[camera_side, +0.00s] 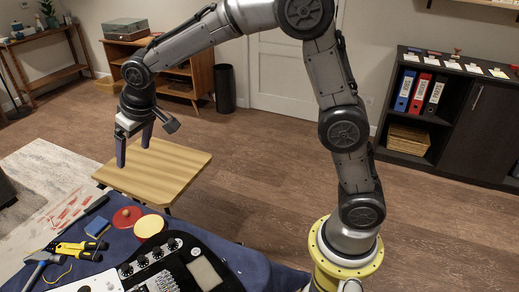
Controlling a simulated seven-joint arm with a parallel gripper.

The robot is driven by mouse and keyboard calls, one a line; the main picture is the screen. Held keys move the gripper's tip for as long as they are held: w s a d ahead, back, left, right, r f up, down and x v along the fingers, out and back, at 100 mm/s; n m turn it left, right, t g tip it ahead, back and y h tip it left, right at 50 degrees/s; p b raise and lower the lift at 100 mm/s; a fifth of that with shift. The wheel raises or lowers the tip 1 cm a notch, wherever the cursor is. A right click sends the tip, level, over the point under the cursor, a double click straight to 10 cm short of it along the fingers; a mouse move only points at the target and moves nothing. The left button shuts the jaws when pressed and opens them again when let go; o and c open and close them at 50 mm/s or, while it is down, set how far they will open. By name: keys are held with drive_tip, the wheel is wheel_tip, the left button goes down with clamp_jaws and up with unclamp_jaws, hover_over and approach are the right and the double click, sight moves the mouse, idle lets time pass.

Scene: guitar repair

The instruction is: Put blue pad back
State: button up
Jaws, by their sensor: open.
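A small blue pad (98,225) lies on the dark blue cloth-covered bench (210,232), at the lower left of the side view. My gripper (134,156) points down, with its two fingers apart and nothing between them. It hangs above and beyond the pad, in front of the light wooden table top in the picture. The pad is apart from my fingers.
A red round lid-like piece (127,217) and a round tin with a pale yellow top (150,227) sit right of the pad. Yellow-handled pliers (80,250), a hammer (40,262) and a black guitar body (165,268) lie nearer. A wooden table (170,172) stands behind the bench.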

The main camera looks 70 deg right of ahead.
drive_tip(key=s+d+r, duration=0.3)
drive_tip(key=s+r, duration=0.1)
drive_tip(key=s, duration=0.5)
drive_tip(key=s+d+r, duration=0.3)
drive_tip(key=s+d, duration=0.1)
drive_tip(key=s, duration=0.6)
drive_tip(key=s+f, duration=0.1)
drive_tip(key=s, duration=0.6)
drive_tip(key=s+d+f, duration=0.1)
drive_tip(key=s+f, duration=0.1)
drive_tip(key=s, duration=0.5)
drive_tip(key=shift+d+f+t, duration=0.25)
drive_tip(key=shift+t, duration=0.15)
